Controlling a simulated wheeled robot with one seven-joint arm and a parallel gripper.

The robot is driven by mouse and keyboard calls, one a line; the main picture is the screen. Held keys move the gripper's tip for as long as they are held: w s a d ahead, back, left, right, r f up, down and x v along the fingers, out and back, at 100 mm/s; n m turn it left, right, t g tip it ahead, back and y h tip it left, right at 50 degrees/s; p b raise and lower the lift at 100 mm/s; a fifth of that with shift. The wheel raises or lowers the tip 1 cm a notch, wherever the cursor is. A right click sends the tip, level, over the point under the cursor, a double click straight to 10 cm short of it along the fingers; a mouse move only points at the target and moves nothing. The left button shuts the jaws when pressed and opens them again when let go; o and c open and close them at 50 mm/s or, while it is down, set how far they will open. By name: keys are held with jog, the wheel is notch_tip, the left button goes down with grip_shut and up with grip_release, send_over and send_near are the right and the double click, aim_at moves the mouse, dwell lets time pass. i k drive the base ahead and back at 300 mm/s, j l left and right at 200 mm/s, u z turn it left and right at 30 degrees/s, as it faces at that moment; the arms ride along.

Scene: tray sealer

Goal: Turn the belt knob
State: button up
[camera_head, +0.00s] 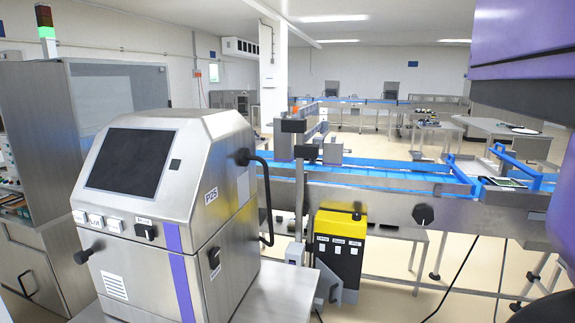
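A dark knob (423,214), likely the belt knob, sits on the grey metal side of the conveyor (380,204), right of centre. It stands out from the side panel and nothing touches it. The conveyor carries a blue belt (345,172). My gripper is not in view.
A steel machine (225,215) with a dark screen, black knobs and a curved black handle fills the left foreground. A yellow and black box (340,255) stands below the conveyor. Cables hang beneath it. Pale floor shows below the knob.

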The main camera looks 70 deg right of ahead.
aim_at(423, 214)
jog(key=z, duration=3.15)
